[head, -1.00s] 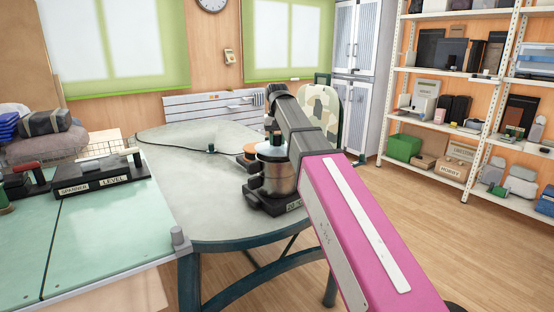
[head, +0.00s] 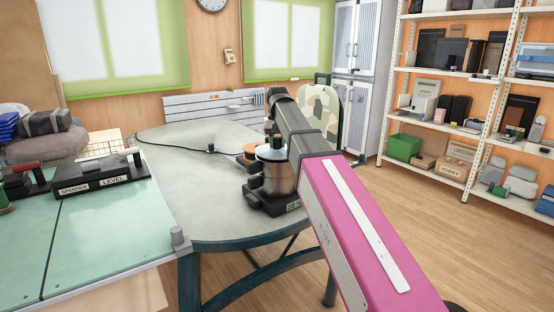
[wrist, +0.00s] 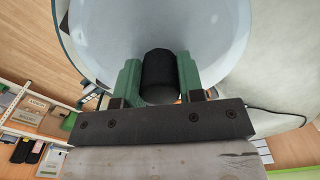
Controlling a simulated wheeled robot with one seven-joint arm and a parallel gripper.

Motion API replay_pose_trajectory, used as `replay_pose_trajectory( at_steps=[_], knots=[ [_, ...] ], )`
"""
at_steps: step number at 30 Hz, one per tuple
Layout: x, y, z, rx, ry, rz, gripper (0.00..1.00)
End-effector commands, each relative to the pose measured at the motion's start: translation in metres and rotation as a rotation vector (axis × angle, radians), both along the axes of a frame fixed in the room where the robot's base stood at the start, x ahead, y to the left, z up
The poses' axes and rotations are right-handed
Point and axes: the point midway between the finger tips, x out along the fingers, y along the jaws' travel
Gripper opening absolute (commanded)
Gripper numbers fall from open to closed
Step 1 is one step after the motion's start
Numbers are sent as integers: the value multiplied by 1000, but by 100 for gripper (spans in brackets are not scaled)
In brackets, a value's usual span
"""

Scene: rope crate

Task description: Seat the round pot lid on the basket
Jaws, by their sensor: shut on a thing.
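The round pot lid (wrist: 210,35) is a pale, shiny disc that fills the upper middle of the wrist view. Its black knob (wrist: 160,70) stands between the two green fingers of my gripper (wrist: 158,85), which are shut on it. The basket stands on a dark labelled base (head: 262,204) near the right edge of the grey table. My arm hides part of the lid and basket. I cannot tell whether the lid's rim is fully down.
The grey table (head: 190,190) is mostly clear left of the basket. A small orange-topped item (head: 246,158) sits behind the basket, and a thin cable runs along the far side. A green-topped bench (head: 110,220) with tools stands at left. Shelves (head: 440,125) stand at right.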

Motion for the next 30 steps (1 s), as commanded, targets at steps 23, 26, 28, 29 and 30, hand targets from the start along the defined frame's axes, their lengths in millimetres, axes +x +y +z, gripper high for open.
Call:
replay_pose_trajectory(
  at_steps=[23,26,28,29,30],
  knots=[
    [0,0,-8,0,0,0,5],
    [0,0,-9,0,0,0,5],
    [0,0,-10,0,0,0,5],
    [0,0,-10,0,0,0,5],
    [0,0,-11,0,0,0,5]
  ],
)
